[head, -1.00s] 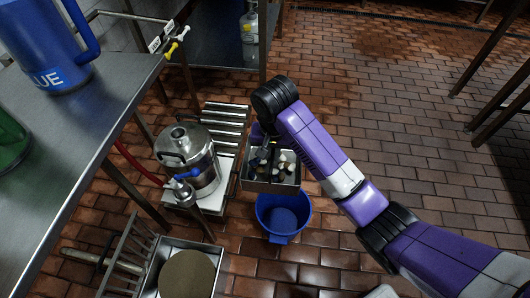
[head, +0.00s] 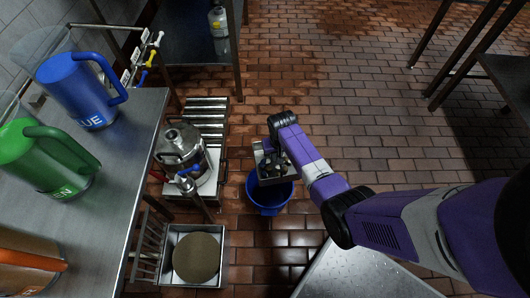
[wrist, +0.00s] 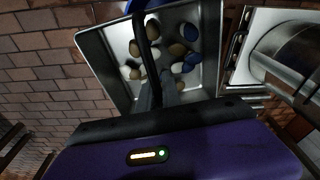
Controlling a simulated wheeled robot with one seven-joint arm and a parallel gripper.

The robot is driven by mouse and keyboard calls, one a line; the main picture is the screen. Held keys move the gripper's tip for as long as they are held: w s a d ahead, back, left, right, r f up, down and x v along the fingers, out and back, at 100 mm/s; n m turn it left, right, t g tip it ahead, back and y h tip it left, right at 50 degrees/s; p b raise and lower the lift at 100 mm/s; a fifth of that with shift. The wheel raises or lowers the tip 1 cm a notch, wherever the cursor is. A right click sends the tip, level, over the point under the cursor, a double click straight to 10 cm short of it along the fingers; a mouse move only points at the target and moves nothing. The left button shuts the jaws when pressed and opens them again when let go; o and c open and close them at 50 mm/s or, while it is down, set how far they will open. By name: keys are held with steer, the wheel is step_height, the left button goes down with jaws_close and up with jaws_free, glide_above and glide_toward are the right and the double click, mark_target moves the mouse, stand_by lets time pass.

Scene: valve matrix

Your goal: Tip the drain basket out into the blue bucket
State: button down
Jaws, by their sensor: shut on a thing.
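The drain basket (head: 263,171) is a small grey metal box hanging from my gripper (head: 275,153) over the far part of the blue bucket (head: 270,208). The bucket stands on the brick floor, and the basket covers part of its opening. In the wrist view the basket (wrist: 92,52) holds several brown, white and blue rounded lumps (wrist: 190,32). My gripper (wrist: 152,88) is shut on the basket's dark handle bar (wrist: 139,40). A sliver of blue bucket shows past the basket's edge.
A steel keg (head: 183,150) with a blue-handled valve stands left of the basket, on a pale base. A steel counter (head: 120,165) with blue and green jugs runs along the left. A square tray (head: 222,268) with a round brown disc lies near the front. Open brick floor lies to the right.

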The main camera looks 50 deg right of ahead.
mark_target(268, 174)
steer(key=shift+w, duration=0.15)
steer(key=shift+a+f+h+b, duration=0.95)
steer(key=shift+f+h+b, duration=0.2)
steer(key=shift+b, duration=0.25)
steer(key=shift+s+a+f+n+t+h+b, duration=0.15)
steer(key=shift+a+f+h+b, duration=0.65)
steer(key=shift+b, duration=0.9)
steer(key=shift+s+a+f+n+t+h+b, duration=0.15)
steer(key=shift+a+f+h+b, duration=0.6)
steer(key=shift+b, duration=0.95)
steer(key=shift+w+d+f, duration=0.1)
steer(key=shift+d+f, duration=0.1)
steer(key=shift+a+f+t+h+b, duration=0.1)
steer(key=shift+f+h+b, duration=0.7)
steer(key=shift+b, duration=1.4)
steer(key=shift+a+f+t+h+b, duration=0.1)
steer(key=shift+f+h+b, duration=0.35)
steer(key=shift+h+b, duration=1.25)
steer(key=shift+a+f+t+h+b, duration=0.1)
steer(key=shift+f+h+b, duration=0.45)
steer(key=shift+b, duration=2.1)
steer(key=shift+f+n+t+h+b, duration=0.2)
steer(key=shift+h+b, duration=0.7)
steer(key=shift+b, duration=1.1)
steer(key=shift+f+n+t+h+b, duration=0.2)
steer(key=shift+h+b, duration=0.65)
steer(key=shift+b, duration=1.1)
